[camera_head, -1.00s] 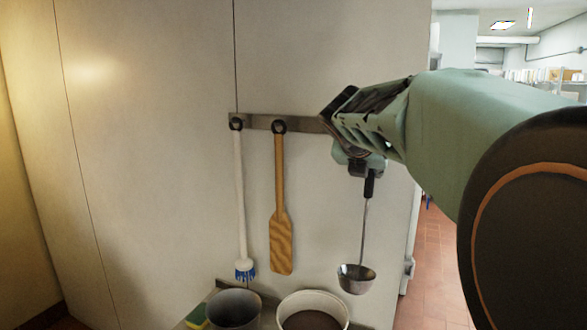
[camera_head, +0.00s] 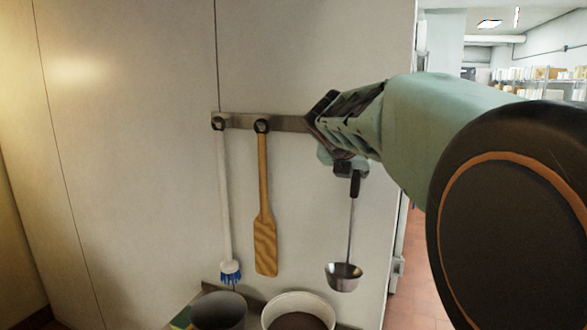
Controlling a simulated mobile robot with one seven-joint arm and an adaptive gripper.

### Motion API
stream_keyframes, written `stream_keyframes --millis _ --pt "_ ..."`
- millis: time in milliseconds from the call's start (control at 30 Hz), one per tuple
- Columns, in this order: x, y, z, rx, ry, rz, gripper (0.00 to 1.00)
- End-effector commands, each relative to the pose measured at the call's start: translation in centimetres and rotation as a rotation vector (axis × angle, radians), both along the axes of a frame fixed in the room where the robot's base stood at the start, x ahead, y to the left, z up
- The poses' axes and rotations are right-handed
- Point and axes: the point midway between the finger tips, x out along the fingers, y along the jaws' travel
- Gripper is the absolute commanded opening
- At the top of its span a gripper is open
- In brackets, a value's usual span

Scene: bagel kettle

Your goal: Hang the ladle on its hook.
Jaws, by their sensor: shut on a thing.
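The ladle (camera_head: 343,275) has a steel bowl, a thin shaft and a black handle (camera_head: 355,184). It hangs upright, bowl down, from my gripper (camera_head: 346,166), which is shut on the upper handle. The handle's top is hidden by my gripper. The metal hook rail (camera_head: 285,123) runs along the wall behind. My gripper and arm cover its right end, so any hook there is hidden. I cannot tell whether the ladle touches the rail.
A white brush with blue bristles (camera_head: 229,273) and a wooden paddle (camera_head: 265,245) hang from the rail to the left. Below stand a dark pot (camera_head: 219,311) and a white bucket (camera_head: 298,300) with brown contents.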

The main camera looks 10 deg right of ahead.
Motion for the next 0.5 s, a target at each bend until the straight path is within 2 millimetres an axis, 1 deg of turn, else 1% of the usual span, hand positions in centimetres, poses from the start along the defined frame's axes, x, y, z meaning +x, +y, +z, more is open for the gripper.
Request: stream_keyframes --millis 267,300,433,500 --pt "0.00 -0.01 0.09 0.000 -0.001 -0.001 0.00" --pt "0.00 -0.02 0.09 0.000 -0.001 -0.001 0.20" --pt "-0.01 -0.02 0.08 0.000 -0.001 -0.001 0.34" --pt "-0.01 -0.02 0.07 0.000 -0.001 -0.001 0.36"
